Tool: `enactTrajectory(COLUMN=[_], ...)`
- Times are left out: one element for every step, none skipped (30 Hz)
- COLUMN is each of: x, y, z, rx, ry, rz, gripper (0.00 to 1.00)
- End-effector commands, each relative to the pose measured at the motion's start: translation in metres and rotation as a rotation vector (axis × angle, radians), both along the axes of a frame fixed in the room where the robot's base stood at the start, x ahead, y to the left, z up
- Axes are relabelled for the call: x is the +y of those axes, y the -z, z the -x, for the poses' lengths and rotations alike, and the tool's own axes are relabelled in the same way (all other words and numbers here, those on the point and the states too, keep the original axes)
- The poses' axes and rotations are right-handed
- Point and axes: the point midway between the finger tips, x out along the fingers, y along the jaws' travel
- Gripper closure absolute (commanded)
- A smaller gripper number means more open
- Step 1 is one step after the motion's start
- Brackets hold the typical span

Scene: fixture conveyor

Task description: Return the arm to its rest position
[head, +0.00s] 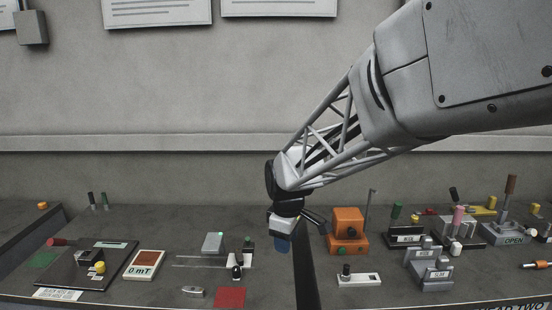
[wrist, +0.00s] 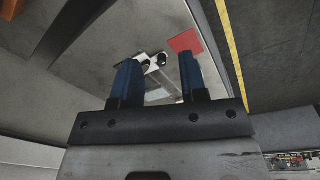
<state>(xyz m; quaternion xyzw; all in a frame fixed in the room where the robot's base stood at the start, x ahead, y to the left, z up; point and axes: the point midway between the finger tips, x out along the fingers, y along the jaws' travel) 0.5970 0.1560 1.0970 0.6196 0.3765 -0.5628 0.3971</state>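My gripper (head: 282,244) hangs at the end of my arm above the middle of the bench, near the dark seam. In the wrist view my gripper (wrist: 158,80) shows two blue fingers standing apart with a clear gap between them. Nothing is held between the fingers. In the head view the fingers overlap and their gap cannot be seen. My arm reaches in from the upper right, and the fingers point down.
A red square (head: 230,297) and a white fixture with dark knobs (head: 237,262) lie left of my gripper. An orange block (head: 347,228) with an upright rod stands to its right. Levers and stepped grey blocks (head: 430,270) crowd the right side. A 0.0 mT meter (head: 145,265) sits left.

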Motion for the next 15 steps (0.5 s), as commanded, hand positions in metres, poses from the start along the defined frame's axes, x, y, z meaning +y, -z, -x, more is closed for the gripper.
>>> enactTrajectory(x=[-0.01,-0.016,-0.024,-0.029,-0.034,-0.041,-0.046,-0.051,-0.057,-0.062,-0.067,-0.073,-0.077,-0.082,-0.087], y=[-0.007,-0.01,-0.015,-0.018,-0.021,-0.024,-0.027,-0.029,-0.032,-0.035,-0.037,-0.04,-0.041,-0.043,-0.044], z=[0.011,0.017,0.026,0.032,0.038,0.047,0.053,0.06,0.068,0.075,0.082,0.091,0.098,0.104,0.114], rx=[-0.007,-0.009,-0.014,-0.017,-0.02,-0.024,-0.027,-0.03,-0.034,-0.037,-0.04,-0.045,-0.048,-0.051,-0.054], ry=[0.044,0.073,0.11,0.138,0.167,0.204,0.232,0.26,0.298,0.327,0.355,0.393,0.42,0.45,0.487], rz=[-0.005,-0.007,-0.011,-0.014,-0.017,-0.021,-0.024,-0.027,-0.031,-0.034,-0.038,-0.043,-0.045,-0.05,-0.054], gripper=[0.61,0.61,0.61,0.61,0.61,0.61,0.61,0.61,0.61,0.61,0.61,0.61,0.61,0.61,0.61])
